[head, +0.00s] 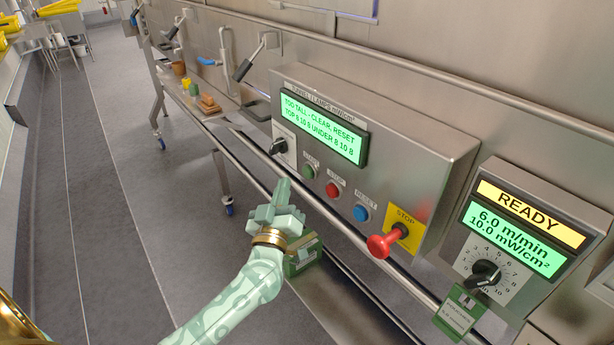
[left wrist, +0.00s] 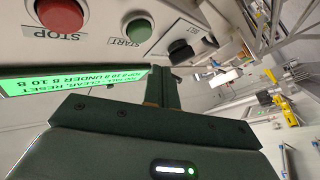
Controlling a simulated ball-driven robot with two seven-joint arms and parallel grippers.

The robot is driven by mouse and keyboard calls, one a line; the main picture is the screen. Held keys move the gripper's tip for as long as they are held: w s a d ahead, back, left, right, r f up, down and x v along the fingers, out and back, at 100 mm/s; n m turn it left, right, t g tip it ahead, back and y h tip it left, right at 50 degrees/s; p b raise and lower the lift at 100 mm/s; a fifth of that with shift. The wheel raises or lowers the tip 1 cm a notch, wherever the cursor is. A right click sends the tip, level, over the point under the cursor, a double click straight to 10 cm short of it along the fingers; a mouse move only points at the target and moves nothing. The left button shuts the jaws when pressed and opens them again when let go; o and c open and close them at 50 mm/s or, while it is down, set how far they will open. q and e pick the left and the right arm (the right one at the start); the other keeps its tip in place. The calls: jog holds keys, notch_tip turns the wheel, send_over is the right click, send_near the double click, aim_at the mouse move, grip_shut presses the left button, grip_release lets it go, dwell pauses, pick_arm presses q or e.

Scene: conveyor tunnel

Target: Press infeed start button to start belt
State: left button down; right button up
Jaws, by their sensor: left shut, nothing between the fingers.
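The green start button (head: 309,172) is on the front of a steel control panel (head: 430,160), left of the red stop button (head: 332,189) and the blue reset button (head: 361,213). My left gripper (head: 283,188) is shut and empty, fingers pointing up at the panel, left of and slightly below the start button. In the left wrist view the start button (left wrist: 138,31) shows beyond the fingertips (left wrist: 163,72), apart from them in the picture; the exact gap is unclear. The panel display (head: 322,128) reads "TOO TALL - CLEAR, RESET". My right gripper is out of view.
A black selector knob (head: 279,146) is close to my left fingertips. A red mushroom stop (head: 385,245) juts out at the right. A second panel (head: 519,240) reads "READY". A steel rail runs below the panel. Grey floor (head: 120,190) is clear at left.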

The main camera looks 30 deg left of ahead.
aim_at(308, 172)
pick_arm(q)
jog(key=w, duration=0.1)
jog(key=w+d, duration=0.1)
jog(key=shift+w, duration=0.3)
dwell(0.8)
jog(key=shift+r+p, duration=0.1)
jog(key=shift+p, duration=0.2)
dwell(0.8)
jog(key=shift+w+d, duration=0.2)
jog(key=shift+w, duration=0.15)
